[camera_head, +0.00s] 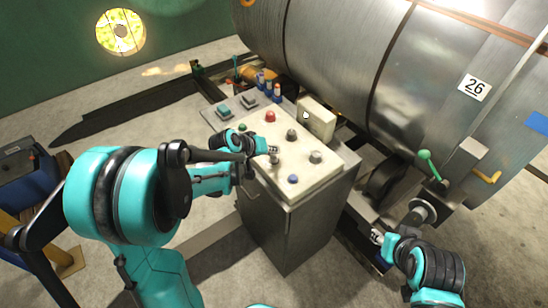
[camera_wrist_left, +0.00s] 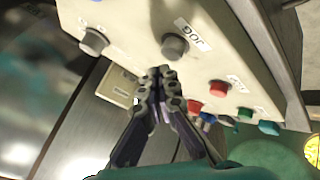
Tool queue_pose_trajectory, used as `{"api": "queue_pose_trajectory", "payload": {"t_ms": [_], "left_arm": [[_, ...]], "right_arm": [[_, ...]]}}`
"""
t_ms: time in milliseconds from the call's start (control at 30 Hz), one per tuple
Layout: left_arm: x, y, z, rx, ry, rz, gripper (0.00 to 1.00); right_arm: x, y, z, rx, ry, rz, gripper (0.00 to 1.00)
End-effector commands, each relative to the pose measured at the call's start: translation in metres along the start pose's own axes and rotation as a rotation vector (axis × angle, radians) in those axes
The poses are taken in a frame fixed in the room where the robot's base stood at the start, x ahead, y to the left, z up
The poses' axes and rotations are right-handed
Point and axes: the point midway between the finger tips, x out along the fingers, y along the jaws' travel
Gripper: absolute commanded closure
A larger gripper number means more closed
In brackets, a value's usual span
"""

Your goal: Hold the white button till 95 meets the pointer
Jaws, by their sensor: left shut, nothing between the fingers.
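The control panel (camera_head: 255,140) carries several round buttons, and none shows as clearly white. My left gripper (camera_head: 273,153) is shut and empty, its tips low over the panel beside a pale grey button (camera_head: 275,161). In the left wrist view the shut fingertips (camera_wrist_left: 161,71) are close to a grey button (camera_wrist_left: 175,46) labelled JOG; I cannot tell whether they touch it. The big metal drum (camera_head: 330,50) bears a plate (camera_head: 474,87) reading 26. No 95 shows, and I cannot make out a sure pointer. My right gripper (camera_head: 377,237) is low at the right, its fingers too small to read.
Red (camera_head: 270,116), green (camera_head: 242,127) and blue (camera_head: 293,179) buttons and other grey ones share the panel. A cream box (camera_head: 316,118) stands at its far edge. A green-knobbed lever (camera_head: 424,155) and a yellow bent piece (camera_head: 487,176) are by the drum.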

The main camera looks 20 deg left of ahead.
Motion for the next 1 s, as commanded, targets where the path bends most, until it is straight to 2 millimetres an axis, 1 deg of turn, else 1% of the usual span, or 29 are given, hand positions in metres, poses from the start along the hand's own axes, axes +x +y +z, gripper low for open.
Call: {"api": "queue_pose_trajectory", "payload": {"t_ms": [300, 1000], "left_arm": [[0.0063, -0.0046, 0.0047, 0.000, 0.000, 0.000, 1.00], [0.0086, -0.0063, 0.0063, 0.000, 0.000, 0.000, 1.00]], "right_arm": [[0.0072, 0.0000, 0.0052, 0.000, 0.000, 0.000, 0.60], [0.0095, 0.0000, 0.0068, 0.000, 0.000, 0.000, 0.60]]}}
